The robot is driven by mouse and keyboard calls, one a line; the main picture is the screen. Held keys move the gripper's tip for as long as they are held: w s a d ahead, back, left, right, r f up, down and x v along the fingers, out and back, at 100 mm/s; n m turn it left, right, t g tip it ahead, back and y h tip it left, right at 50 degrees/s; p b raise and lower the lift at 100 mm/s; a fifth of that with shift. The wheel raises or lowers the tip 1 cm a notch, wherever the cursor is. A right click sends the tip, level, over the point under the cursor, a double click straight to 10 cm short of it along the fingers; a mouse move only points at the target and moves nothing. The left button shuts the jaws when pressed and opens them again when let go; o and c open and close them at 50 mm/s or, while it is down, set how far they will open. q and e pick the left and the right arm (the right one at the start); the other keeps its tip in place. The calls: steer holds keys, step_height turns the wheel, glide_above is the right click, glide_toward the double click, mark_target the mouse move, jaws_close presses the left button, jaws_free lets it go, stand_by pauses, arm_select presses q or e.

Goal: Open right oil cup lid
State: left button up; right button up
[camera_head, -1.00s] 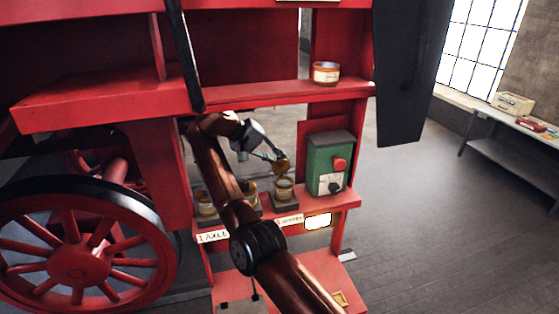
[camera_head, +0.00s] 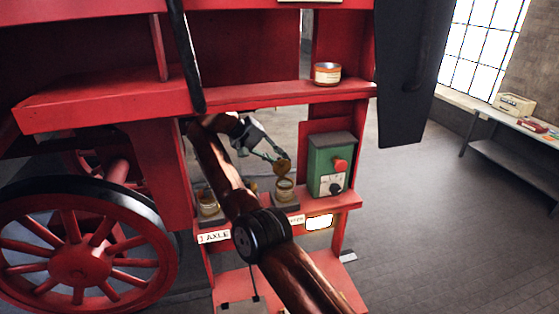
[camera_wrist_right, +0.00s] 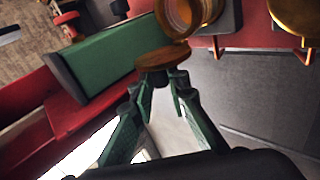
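The right oil cup (camera_head: 285,190) stands on the red shelf beside the green box. Its round brass lid (camera_head: 282,167) is tilted up above the cup, and the mouth shows. In the right wrist view the lid (camera_wrist_right: 165,58) lies edge-on beside the open cup (camera_wrist_right: 183,14). My right gripper (camera_head: 279,160) has its green fingertips at the lid. In the wrist view its fingertips (camera_wrist_right: 163,80) are a little apart just under the lid; whether they pinch it is unclear. My left gripper is not in view.
Another oil cup (camera_head: 207,204) stands at the shelf's left, partly behind my right arm. An open tin (camera_head: 327,73) sits on the ledge above. A spoked wheel (camera_head: 80,262) is at left.

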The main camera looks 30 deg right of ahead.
steer(key=o, duration=0.4)
steer(key=shift+f, duration=0.1)
steer(key=shift+s+t, duration=0.15)
steer(key=shift+t, duration=0.15)
